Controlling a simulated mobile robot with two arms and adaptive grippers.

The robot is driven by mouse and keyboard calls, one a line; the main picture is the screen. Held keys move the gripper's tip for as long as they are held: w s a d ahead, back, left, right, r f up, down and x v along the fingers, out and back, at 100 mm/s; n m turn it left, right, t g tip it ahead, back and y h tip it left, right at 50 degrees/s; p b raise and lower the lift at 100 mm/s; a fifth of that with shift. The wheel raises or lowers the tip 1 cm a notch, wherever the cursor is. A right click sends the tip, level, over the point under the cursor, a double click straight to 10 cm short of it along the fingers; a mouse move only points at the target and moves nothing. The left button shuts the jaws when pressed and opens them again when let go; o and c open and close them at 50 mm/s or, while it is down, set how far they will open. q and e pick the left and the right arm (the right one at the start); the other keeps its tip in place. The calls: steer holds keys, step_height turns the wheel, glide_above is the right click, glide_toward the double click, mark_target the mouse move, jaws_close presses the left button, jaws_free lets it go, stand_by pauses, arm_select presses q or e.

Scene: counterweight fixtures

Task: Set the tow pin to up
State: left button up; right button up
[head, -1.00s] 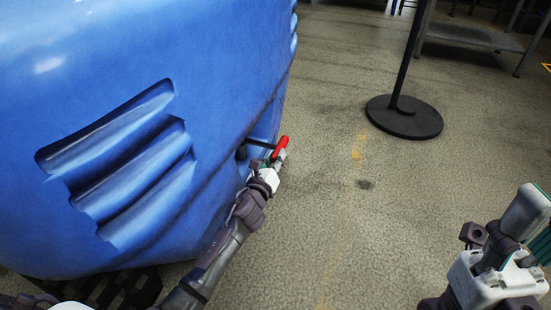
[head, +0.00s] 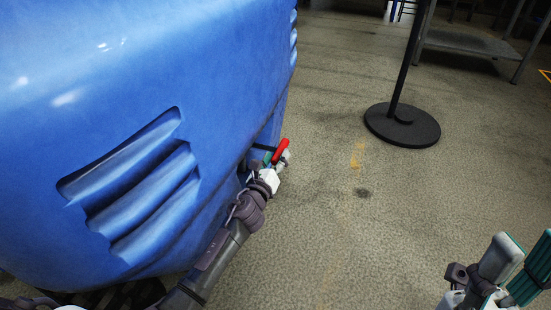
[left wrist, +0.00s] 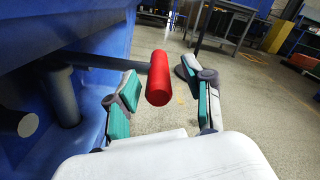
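The tow pin's red handle (head: 281,149) sticks out from the lower side of the blue machine body (head: 190,60), on a dark rod (left wrist: 105,61). In the left wrist view the red handle (left wrist: 159,78) stands roughly upright between the two fingers. My left gripper (left wrist: 163,93) is open around the handle, with visible gaps on both sides. In the head view my left gripper (head: 277,160) is just below the handle and partly hides it. My right gripper (head: 515,268) is at the lower right, away from the pin, with its fingers apart and nothing between them.
A black round stand base (head: 402,125) with a pole is on the floor at the upper right. A grey metal table (head: 470,42) is behind it. The floor between the blue body and the stand is clear.

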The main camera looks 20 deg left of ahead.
arm_select(q)
steer(key=s, duration=1.2)
steer(key=shift+a, duration=0.25)
